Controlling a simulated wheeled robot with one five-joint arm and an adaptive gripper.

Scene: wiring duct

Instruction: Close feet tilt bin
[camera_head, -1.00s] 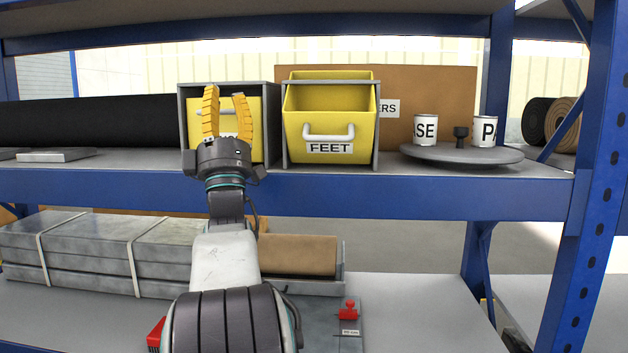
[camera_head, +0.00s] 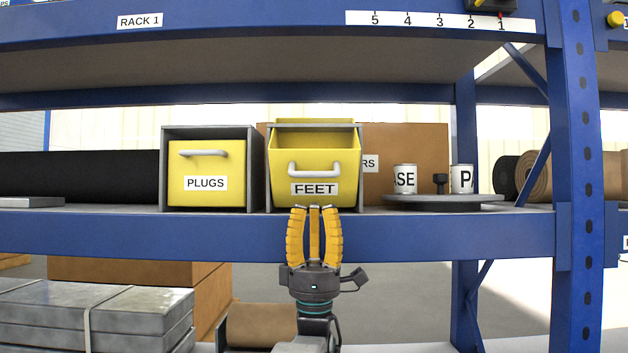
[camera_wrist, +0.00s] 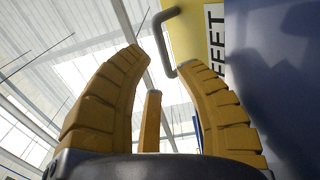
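The yellow FEET bin (camera_head: 345,172) sits in a grey frame on the middle shelf, tilted forward so its top is open. It has a white handle (camera_head: 314,169) above its label. My gripper (camera_head: 314,209) points up in front of the shelf edge, its tips just below the FEET label. Its yellow fingers stand apart with nothing between them. In the wrist view, the handle (camera_wrist: 160,42) and the FEET label (camera_wrist: 215,40) show beyond my gripper (camera_wrist: 163,58). I cannot tell whether a finger touches the bin.
The yellow PLUGS bin (camera_head: 207,170) is closed to the left. A round grey tray (camera_head: 445,199) with white cups (camera_head: 404,179) stands to the right. A cardboard box (camera_head: 415,142) is behind. The blue shelf beam (camera_head: 150,236) runs behind my gripper.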

